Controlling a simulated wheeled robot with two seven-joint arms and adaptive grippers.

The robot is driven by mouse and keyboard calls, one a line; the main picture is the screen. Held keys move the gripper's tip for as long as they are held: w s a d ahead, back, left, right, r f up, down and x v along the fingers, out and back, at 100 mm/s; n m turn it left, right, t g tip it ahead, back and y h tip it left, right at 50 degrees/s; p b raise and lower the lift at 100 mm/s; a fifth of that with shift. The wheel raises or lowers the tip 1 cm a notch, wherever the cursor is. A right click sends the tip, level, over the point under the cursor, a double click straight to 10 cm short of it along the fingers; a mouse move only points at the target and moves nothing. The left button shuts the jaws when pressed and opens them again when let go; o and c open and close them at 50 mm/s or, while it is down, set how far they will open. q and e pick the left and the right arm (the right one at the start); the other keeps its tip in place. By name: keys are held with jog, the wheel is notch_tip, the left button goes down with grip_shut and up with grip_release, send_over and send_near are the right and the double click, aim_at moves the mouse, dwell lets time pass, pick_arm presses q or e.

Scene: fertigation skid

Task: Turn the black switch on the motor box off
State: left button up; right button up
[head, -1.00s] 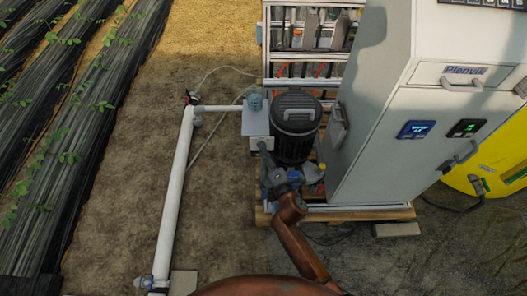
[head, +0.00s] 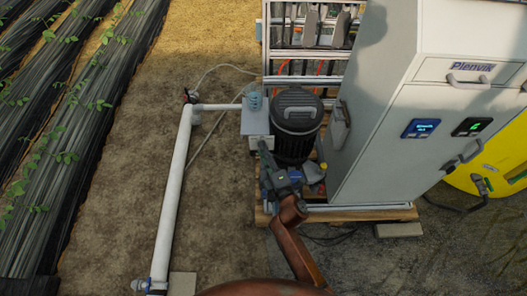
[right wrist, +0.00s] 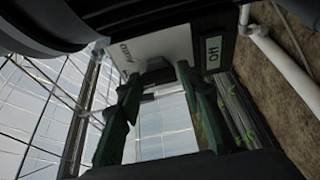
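The motor box is the small pale box (head: 258,143) beside the black motor (head: 296,125) in the head view. My right gripper (head: 264,152) reaches it from the front, its tips close to the box. In the right wrist view the box's pale label face (right wrist: 160,45) carries "AUTO" at left and a green label at right. A dark block, apparently the black switch (right wrist: 157,76), shows between the two fingers of my right gripper (right wrist: 157,85). The fingers are apart; contact with the switch cannot be told. My left gripper is not in view.
A grey cabinet (head: 385,110) with small displays stands close on the right. A white pipe (head: 176,195) runs along the ground at left. A yellow tank (head: 497,165) is at far right. Bare soil (head: 120,190) lies open on the left.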

jog(key=o, duration=0.3)
jog(key=v, duration=1.2)
jog(key=shift+a, duration=0.15)
